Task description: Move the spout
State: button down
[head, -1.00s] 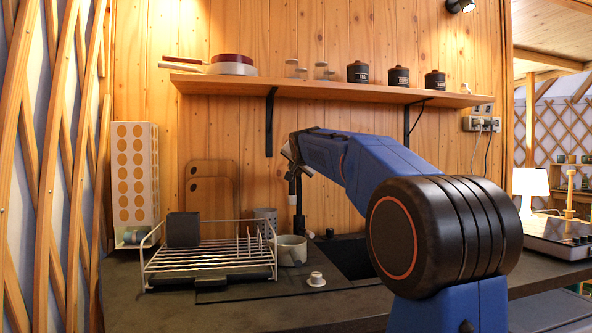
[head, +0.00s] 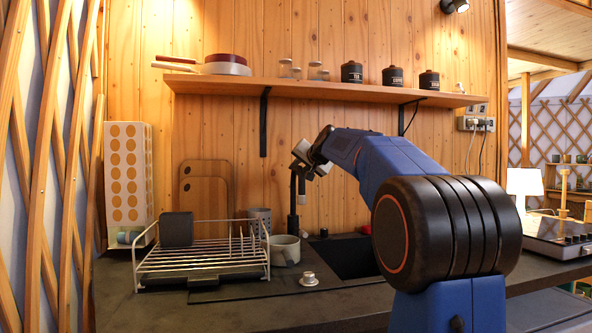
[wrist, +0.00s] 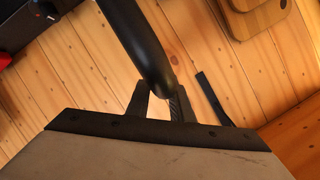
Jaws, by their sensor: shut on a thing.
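The spout is a dark tube of the black tap, which stands at the back of the counter by the sink; its upright part (head: 292,205) shows in the head view. In the wrist view the spout (wrist: 141,45) is a thick, curved black tube running down between my fingers. My gripper (head: 301,165) is at the top of the tap, and its fingers (wrist: 160,105) are shut on the spout. The exact contact is partly hidden by the tube and is small in the head view.
The dark sink (head: 355,257) lies right of the tap. A wooden shelf (head: 330,92) with canisters runs above my gripper.

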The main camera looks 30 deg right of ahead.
jog(key=w+d+n+g+y, duration=0.1)
jog(key=d+n+g+y, duration=0.3)
jog(key=d+n+y, duration=0.5)
jog(key=shift+d+n+g+y, duration=0.25)
jog(key=shift+n+y, duration=0.65)
jog(key=shift+y, duration=0.7)
jog(key=shift+w+r+g, duration=0.1)
jog(key=shift+r+g, duration=0.05)
jog(key=shift+g, duration=0.1)
jog(key=c, duration=1.6)
grip_release()
jog(key=shift+c, duration=0.2)
